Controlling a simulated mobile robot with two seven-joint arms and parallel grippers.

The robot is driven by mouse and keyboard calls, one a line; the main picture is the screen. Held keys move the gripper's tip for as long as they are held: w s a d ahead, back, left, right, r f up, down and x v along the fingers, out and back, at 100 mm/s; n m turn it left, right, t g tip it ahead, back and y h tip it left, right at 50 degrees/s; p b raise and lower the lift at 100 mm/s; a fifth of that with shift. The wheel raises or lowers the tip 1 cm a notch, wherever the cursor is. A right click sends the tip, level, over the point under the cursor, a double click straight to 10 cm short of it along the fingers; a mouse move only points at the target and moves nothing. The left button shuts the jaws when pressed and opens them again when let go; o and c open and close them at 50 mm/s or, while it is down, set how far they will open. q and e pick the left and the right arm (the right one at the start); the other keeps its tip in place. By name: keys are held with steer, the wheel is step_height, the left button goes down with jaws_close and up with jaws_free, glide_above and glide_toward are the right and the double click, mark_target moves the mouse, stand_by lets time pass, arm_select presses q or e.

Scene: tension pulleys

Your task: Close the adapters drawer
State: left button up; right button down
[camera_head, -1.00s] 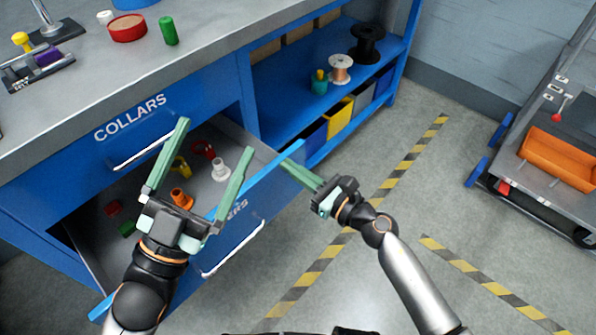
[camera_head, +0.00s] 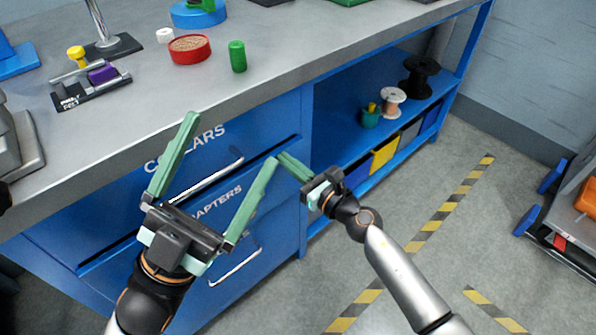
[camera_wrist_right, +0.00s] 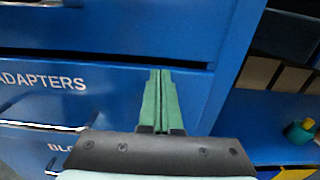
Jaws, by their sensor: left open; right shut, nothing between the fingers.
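The adapters drawer (camera_head: 217,202) has a blue front with a white label and sits below the collars drawer (camera_head: 160,160). Its front is in or very near the cabinet face, and its contents are hidden. A dark gap shows along its top edge; I cannot tell if it is fully flush. In the right wrist view the drawer front (camera_wrist_right: 105,95) fills the left and middle. My right gripper (camera_head: 283,157) is shut and empty, its tips at the drawer's upper right part, also in the right wrist view (camera_wrist_right: 160,72). My left gripper (camera_head: 230,140) is open and empty before the drawers.
The grey worktop (camera_head: 290,75) above holds a red dish (camera_head: 190,50), a green cylinder (camera_head: 237,56) and other parts. A blue shelf with spools (camera_head: 420,78) and bins (camera_head: 383,155) stands to the right. A cart (camera_head: 570,220) is at far right; floor between is clear.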

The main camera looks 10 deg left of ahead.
steer(key=shift+w+a+r, duration=0.25)
steer(key=shift+w+a, duration=0.4)
steer(key=shift+a, duration=0.1)
steer(key=shift+r, duration=0.1)
